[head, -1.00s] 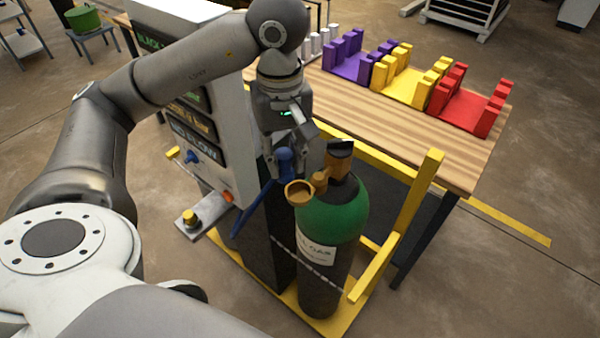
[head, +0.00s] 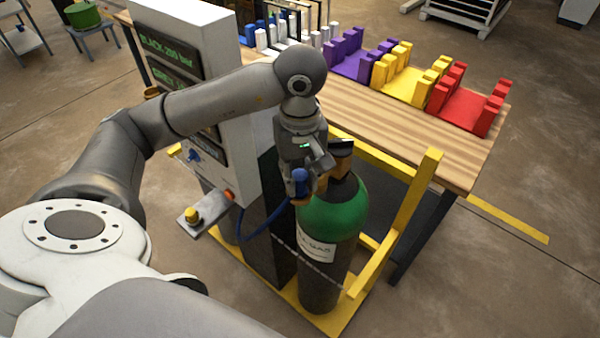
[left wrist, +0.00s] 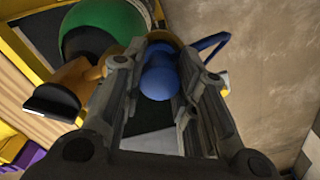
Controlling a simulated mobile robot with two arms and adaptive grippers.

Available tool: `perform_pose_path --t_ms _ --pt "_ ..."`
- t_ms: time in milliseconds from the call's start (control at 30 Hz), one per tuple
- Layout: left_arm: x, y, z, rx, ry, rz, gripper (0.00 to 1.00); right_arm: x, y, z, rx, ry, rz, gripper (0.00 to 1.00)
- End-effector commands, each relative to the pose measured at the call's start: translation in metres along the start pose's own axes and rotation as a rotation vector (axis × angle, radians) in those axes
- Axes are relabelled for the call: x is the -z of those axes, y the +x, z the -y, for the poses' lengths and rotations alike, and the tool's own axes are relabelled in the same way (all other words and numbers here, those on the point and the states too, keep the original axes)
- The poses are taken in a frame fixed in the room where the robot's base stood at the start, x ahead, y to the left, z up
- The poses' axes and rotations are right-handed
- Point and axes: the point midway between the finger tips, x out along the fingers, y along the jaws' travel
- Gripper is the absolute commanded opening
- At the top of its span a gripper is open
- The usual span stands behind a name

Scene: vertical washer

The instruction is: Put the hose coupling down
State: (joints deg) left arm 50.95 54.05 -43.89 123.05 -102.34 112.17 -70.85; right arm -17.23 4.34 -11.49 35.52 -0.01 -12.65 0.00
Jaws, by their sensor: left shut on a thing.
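The blue hose coupling (head: 300,177) is between the fingers of my left gripper (head: 299,188), which is shut on it. The coupling also shows in the left wrist view (left wrist: 159,82). Its blue hose (head: 258,232) hangs down to the left towards the cabinet. The gripper is at the brass valve outlet of a green-topped gas cylinder (head: 334,216); it hides most of the outlet ring. I cannot tell whether the coupling touches the ring. My right gripper is not in view.
A cabinet with display panels (head: 236,150) stands left of the cylinder. A yellow frame (head: 412,215) surrounds the cylinder's right side. Behind is a wooden table (head: 420,150) with purple (head: 350,64), yellow (head: 405,85) and red (head: 466,108) racks.

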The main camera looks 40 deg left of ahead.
Motion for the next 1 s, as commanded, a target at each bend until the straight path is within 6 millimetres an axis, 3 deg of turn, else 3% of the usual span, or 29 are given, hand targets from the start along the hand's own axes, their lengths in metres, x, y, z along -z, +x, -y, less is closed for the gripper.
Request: perform_pose_path --t_ms 67,100,267,733,1000 --pt "0.0 0.003 0.0 0.0 0.0 0.0 0.03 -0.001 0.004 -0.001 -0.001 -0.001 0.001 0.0" --pt "0.0 0.003 0.0 0.0 0.0 0.0 0.28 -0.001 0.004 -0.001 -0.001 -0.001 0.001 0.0" --pt "0.0 0.002 0.0 0.001 0.0 0.0 0.48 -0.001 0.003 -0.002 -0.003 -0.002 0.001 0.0" --pt "0.0 -0.006 -0.001 -0.003 0.0 -0.001 0.48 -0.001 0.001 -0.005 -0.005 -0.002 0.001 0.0" --pt "0.001 -0.047 -0.001 -0.004 -0.001 -0.004 0.48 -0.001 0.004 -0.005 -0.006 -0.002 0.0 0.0"
